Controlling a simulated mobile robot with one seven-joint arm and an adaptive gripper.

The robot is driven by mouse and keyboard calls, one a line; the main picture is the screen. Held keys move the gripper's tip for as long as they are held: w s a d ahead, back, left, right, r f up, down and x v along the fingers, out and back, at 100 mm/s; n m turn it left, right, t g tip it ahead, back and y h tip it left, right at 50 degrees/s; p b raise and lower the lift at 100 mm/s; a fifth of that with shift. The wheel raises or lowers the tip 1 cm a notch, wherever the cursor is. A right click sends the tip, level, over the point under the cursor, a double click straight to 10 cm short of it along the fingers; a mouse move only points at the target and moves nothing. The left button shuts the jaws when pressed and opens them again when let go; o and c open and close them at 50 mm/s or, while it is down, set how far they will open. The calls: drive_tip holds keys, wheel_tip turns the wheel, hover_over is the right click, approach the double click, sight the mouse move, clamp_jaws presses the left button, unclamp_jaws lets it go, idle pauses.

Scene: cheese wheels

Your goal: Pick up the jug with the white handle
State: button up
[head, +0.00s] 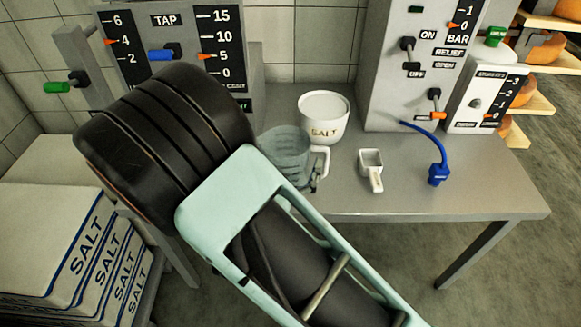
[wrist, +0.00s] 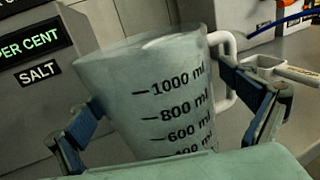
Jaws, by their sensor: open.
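The jug (head: 284,152) is clear, with a white handle (head: 321,160) on its right side, and stands on the grey table. In the wrist view the jug (wrist: 150,100) is large and close, with black millilitre marks, and its white handle (wrist: 226,62) shows at the upper right. My gripper (wrist: 168,128) is open, one blue-padded finger on each side of the jug. The right finger is near the handle; I cannot tell whether it touches. In the head view my arm hides the jug's lower left and most of my gripper (head: 300,184).
A white salt pot (head: 324,118) stands just behind the jug. A small white scoop (head: 371,168) lies to its right, and a blue hose fitting (head: 438,173) farther right. Control panels (head: 400,70) line the back. The table's front right (head: 470,200) is clear. Salt sacks (head: 60,250) are stacked at left.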

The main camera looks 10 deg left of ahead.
drive_tip(key=shift+c, duration=0.6)
drive_tip(key=c, duration=1.2)
drive_tip(key=shift+r, duration=0.1)
